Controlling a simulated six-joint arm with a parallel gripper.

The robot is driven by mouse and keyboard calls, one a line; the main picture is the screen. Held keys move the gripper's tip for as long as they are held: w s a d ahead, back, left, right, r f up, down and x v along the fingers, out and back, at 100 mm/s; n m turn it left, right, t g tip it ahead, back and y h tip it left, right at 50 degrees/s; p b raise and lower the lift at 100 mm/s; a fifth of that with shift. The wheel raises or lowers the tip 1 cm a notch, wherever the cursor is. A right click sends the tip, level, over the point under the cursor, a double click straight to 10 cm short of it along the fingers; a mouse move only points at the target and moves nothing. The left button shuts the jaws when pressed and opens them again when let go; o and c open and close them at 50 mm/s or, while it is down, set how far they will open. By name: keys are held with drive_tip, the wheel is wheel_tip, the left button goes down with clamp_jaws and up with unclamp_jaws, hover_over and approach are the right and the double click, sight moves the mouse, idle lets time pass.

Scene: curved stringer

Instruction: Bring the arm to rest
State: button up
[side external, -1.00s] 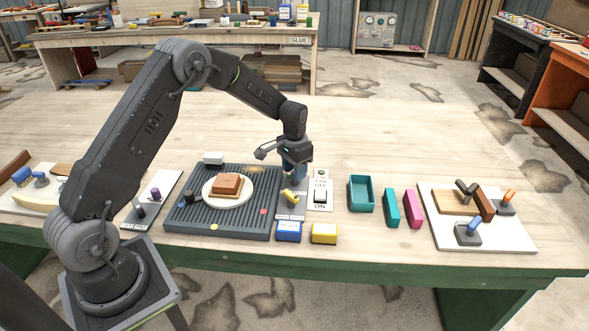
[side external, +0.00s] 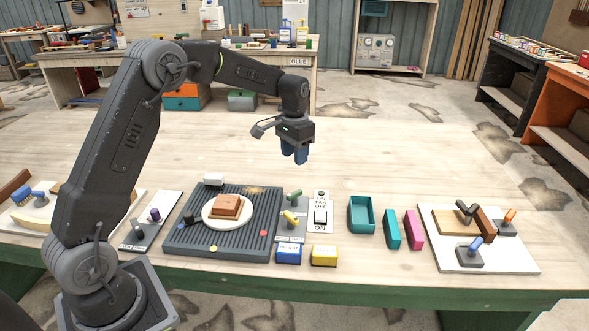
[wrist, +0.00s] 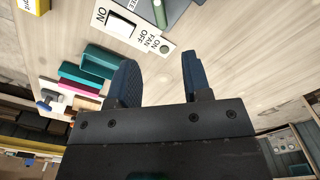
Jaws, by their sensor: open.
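My gripper (side external: 294,156) hangs above the bench in the side external view, behind the fan switch plate and well clear of the surface. Its blue fingers point down. In the wrist view my gripper (wrist: 158,78) shows its two blue fingers apart with nothing between them. My arm is raised and bent over the left part of the bench.
Below stand a dark ribbed board (side external: 184,237) with a white disc (side external: 242,222) and brown block (side external: 226,206), a fan switch plate (side external: 320,200), a teal tray (side external: 361,229) and a white board (side external: 495,259) with tools. The bench's back half is clear.

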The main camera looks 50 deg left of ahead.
drive_tip(key=shift+r, duration=0.75)
drive_tip(key=s+d+r+t, duration=0.3)
drive_tip(key=s+d+r, duration=0.6)
drive_tip(key=s+r, duration=0.35)
drive_tip(key=s+d+f+t, duration=0.1)
drive_tip(key=s+d, duration=0.1)
drive_tip(key=s, duration=0.7)
drive_tip(key=s+d+f+t, duration=0.1)
drive_tip(key=s+d, duration=0.1)
drive_tip(key=s, duration=0.6)
drive_tip(key=shift+s+d+f+t, duration=0.2)
drive_tip(key=shift+s+d+t, duration=0.1)
drive_tip(key=shift+s+d, duration=0.1)
